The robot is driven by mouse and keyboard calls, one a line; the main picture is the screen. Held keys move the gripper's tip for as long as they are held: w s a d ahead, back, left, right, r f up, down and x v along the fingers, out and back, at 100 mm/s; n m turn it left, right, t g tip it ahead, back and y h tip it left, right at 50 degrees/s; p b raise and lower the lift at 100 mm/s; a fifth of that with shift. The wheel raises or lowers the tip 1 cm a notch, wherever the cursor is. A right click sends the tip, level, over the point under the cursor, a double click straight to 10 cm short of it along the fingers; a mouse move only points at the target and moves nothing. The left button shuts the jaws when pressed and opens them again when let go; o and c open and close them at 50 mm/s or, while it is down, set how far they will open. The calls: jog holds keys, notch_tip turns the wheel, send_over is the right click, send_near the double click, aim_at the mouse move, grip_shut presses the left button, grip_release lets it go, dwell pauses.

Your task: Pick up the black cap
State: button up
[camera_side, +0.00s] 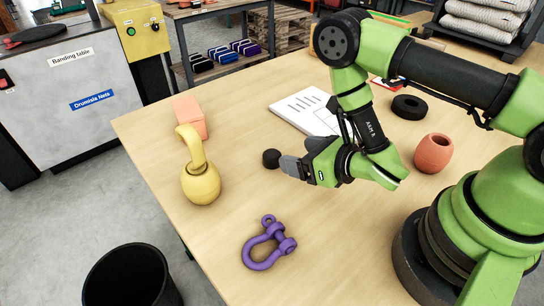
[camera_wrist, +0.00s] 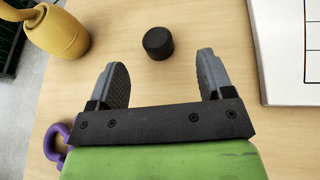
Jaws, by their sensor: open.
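The black cap (camera_side: 271,158) is a small round black piece standing on the wooden table. In the side view it is just beyond the tips of my gripper (camera_side: 288,165). In the wrist view the black cap (camera_wrist: 158,43) lies ahead of my gripper (camera_wrist: 160,70), roughly midway between the two grey fingers and a little past their tips. The fingers are wide apart with nothing between them. The cap is not touched by either finger in the wrist view.
A yellow kettlebell-like piece (camera_side: 200,183) and a salmon block (camera_side: 190,117) stand left of the cap. A purple shackle (camera_side: 268,243) lies in front. A printed sheet (camera_side: 305,110), a black ring (camera_side: 409,107) and an orange-red pot (camera_side: 433,153) are on the right. A black bin (camera_side: 130,280) stands off the table.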

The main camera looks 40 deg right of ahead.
aim_at(273, 154)
jog(key=shift+s+a+f+n+y, duration=0.15)
jog(key=shift+f+n+y, duration=0.15)
jog(key=shift+n, duration=0.1)
jog(key=shift+w+a+f, duration=0.1)
jog(key=shift+w, duration=0.15)
jog(key=shift+x, duration=3.35)
jog(key=shift+c, duration=0.2)
jog(key=c, duration=1)
